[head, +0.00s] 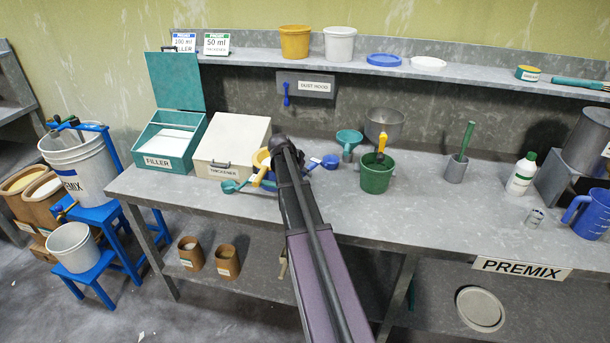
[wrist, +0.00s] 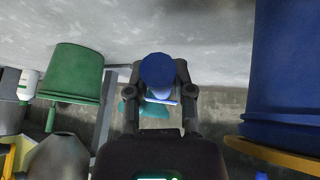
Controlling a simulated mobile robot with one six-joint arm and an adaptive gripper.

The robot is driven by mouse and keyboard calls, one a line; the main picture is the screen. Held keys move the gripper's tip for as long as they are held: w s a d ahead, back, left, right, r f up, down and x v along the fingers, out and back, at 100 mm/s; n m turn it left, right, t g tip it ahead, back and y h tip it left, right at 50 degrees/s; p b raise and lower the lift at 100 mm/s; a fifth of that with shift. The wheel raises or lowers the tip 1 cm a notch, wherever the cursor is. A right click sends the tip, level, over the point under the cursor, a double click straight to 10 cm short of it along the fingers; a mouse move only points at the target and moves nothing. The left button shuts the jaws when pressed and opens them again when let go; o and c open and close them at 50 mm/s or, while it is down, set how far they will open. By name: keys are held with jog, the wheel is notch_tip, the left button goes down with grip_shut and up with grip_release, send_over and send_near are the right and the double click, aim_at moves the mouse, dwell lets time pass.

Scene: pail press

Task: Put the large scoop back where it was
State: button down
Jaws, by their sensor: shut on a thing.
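My gripper (wrist: 158,75) is shut on a blue thing with a round end (wrist: 157,70), seen end-on between the fingers. It appears to be the blue scoop (head: 330,161), whose cup shows just right of my arm's end in the head view, above the bench. Left of my arm are a yellow scoop (head: 262,157) and a teal scoop (head: 234,186), close to the thickener box (head: 232,146). Which scoop is the large one cannot be told for certain.
The open filler box (head: 168,142) stands on the left. A large blue object (wrist: 287,75) is close beside my gripper. The bench front between pail and bottle (head: 522,174) is mostly clear.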

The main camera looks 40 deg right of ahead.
jog(key=shift+c, duration=2.4)
grip_release()
jog(key=shift+a+r, duration=0.1)
jog(key=p+v, duration=1)
jog(key=v, duration=0.1)
jog(key=shift+a+r, duration=0.2)
jog(key=shift+r, duration=0.15)
